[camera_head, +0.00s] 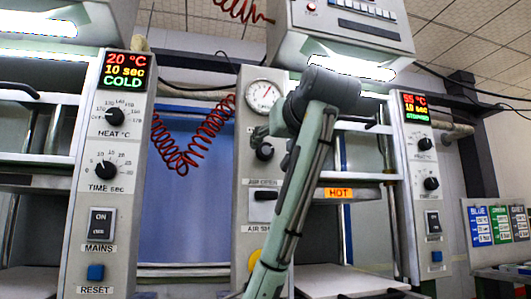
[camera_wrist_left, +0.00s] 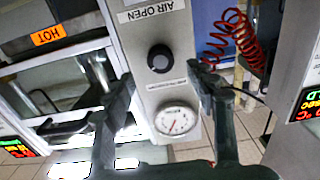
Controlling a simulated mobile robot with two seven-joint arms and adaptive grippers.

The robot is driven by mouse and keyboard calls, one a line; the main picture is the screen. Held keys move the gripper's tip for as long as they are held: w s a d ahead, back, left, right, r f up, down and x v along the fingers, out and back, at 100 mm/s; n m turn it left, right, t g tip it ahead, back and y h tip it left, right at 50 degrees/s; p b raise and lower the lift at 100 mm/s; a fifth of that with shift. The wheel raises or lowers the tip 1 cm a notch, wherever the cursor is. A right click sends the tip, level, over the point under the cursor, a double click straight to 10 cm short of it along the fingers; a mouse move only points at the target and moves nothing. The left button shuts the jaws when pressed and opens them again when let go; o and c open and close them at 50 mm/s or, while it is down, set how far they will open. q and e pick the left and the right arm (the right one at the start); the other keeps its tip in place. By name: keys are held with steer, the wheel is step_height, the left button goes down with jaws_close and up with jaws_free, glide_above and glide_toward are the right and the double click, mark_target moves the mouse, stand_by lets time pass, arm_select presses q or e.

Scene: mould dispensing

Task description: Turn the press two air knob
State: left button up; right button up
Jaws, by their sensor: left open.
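A round black air knob (camera_head: 264,151) sits on the grey middle column, below a white dial gauge (camera_head: 264,93) and above an "AIR OPEN" label. The left wrist view shows the knob (camera_wrist_left: 160,58) upside down, between the label (camera_wrist_left: 152,12) and the gauge (camera_wrist_left: 177,120). My left gripper (camera_head: 266,131) is up at the column, close to the knob. In the left wrist view its two fingers (camera_wrist_left: 161,73) are open, one on each side of the knob, with nothing held; I cannot tell whether they touch it. My right gripper is not in view.
The left control panel (camera_head: 97,222) reads 20 °C, COLD. The right panel (camera_head: 434,217) reads 55 °C. A "HOT" sign (camera_head: 339,193) is on the press right of the column. A red coiled hose (camera_head: 181,160) hangs left of the column. A black lever (camera_head: 264,195) is below the knob.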

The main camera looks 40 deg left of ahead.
mark_target(266, 151)
arm_select(q)
steer(key=x, duration=0.6)
steer(key=shift+w+a+f, duration=0.1)
steer(key=shift+a, duration=0.1)
steer(key=c, duration=1.1)
steer(key=shift+c, duration=0.2)
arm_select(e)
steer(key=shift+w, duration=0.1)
